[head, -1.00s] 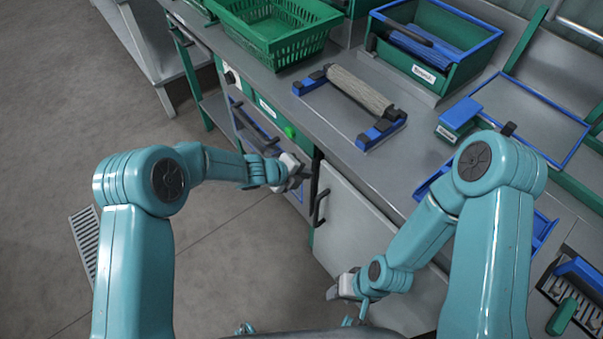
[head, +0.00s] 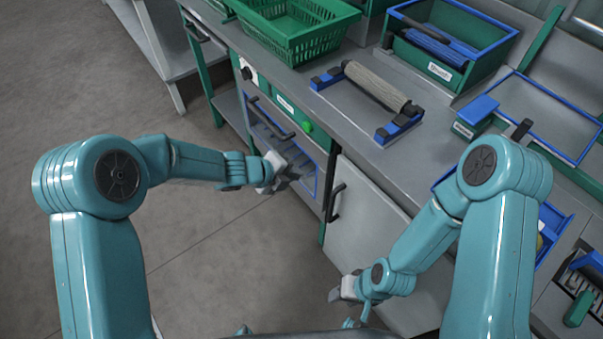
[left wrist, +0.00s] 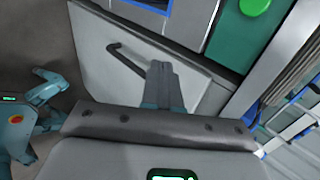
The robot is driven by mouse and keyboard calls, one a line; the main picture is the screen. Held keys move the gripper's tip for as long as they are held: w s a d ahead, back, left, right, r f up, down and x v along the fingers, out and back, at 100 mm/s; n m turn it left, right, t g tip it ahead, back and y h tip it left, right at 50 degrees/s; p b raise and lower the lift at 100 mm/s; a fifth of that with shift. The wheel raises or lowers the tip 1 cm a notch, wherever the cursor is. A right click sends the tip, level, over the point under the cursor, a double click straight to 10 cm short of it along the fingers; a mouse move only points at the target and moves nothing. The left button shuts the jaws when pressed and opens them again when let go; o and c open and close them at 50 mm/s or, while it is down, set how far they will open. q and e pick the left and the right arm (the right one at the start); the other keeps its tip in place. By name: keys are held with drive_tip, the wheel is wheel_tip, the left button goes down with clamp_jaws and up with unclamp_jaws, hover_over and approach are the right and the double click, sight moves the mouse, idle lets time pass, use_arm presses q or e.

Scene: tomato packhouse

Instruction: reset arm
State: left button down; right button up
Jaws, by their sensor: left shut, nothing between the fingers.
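My left gripper (head: 283,176) is shut and empty. It hangs in the air in front of the counter's oven-like door (head: 287,150), at the left of the cabinet door. In the left wrist view the left gripper's fingers (left wrist: 164,86) are together, with the white cabinet door (left wrist: 130,55) behind them. My right gripper (head: 345,290) is low near the bottom centre, in front of the white cabinet door. It is small and its fingers cannot be made out.
A grey counter (head: 340,125) carries a green basket (head: 290,28), a roller on blue end stands (head: 377,88) and a green bin with a blue rim (head: 452,45). A black handle (head: 334,203) sticks out from the cabinet door. The floor at left is clear.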

use_arm(q)
drive_tip(key=v, duration=0.2)
drive_tip(key=shift+s+a+r, duration=0.2)
drive_tip(key=shift+a+r, duration=0.05)
drive_tip(key=s+a+f+n+g+y+p, duration=0.1)
drive_tip(key=s+a+f+n, duration=0.2)
drive_tip(key=s+n, duration=0.5)
drive_tip(key=s+a+f+n+g+y+p, duration=0.1)
drive_tip(key=s+a+f+n, duration=0.3)
drive_tip(key=s+n, duration=0.5)
drive_tip(key=s+a+f+n+g+y+p, duration=0.1)
drive_tip(key=s+f+n, duration=0.5)
drive_tip(key=n, duration=0.8)
drive_tip(key=s+a+g, duration=0.1)
drive_tip(key=s+a, duration=0.1)
drive_tip(key=s, duration=0.1)
drive_tip(key=shift+a+f+g+y, duration=0.25)
drive_tip(key=shift+a+g+y, duration=0.15)
